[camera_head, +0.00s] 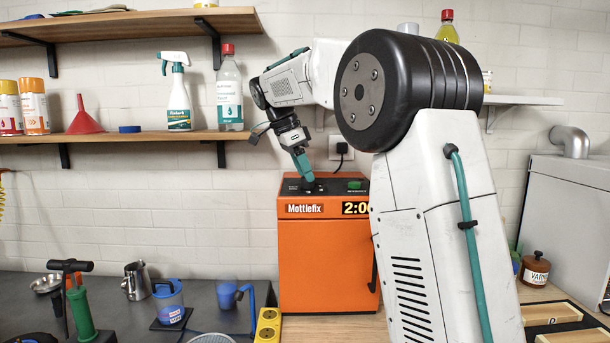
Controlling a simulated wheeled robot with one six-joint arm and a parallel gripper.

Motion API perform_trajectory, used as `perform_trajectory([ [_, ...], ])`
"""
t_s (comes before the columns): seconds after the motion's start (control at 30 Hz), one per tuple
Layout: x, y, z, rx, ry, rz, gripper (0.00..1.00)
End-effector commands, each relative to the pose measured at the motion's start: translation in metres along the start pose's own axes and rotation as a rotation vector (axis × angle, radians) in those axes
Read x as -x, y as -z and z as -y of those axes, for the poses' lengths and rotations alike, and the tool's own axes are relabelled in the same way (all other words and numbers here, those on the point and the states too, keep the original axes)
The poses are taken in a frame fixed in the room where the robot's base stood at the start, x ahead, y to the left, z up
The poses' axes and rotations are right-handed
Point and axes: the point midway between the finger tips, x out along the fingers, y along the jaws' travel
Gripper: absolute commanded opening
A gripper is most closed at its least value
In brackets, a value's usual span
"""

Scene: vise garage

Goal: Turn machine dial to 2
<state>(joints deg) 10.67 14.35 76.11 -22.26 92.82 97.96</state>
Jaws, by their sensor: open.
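An orange machine (327,255) labelled Mottlefix stands against the back wall. A dark dial (311,187) sits on the left of the top panel, mostly covered by my gripper. My gripper (307,177) points down at the dial, with green fingers right at it. It is open. I cannot tell whether the fingers touch the dial, and its setting is hidden.
My arm covers the machine's right side. A shelf above on the left holds a spray bottle (175,92), a clear bottle (229,93) and a red funnel (85,117). A yellow power strip (268,325), blue mugs and a green pump (80,310) stand on the counter. A varnish jar (535,268) stands right.

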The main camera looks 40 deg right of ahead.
Motion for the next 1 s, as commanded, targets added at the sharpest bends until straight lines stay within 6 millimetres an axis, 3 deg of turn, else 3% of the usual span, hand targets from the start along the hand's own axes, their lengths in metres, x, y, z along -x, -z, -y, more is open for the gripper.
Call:
perform_trajectory([
  [0.2,0.039,-0.001,0.0,0.0,0.003,0.001,0.55],
  [0.4,0.058,-0.001,0.001,0.002,0.001,0.001,0.55],
  [1.0,0.061,-0.001,-0.003,0.015,0.002,0.003,0.55],
])
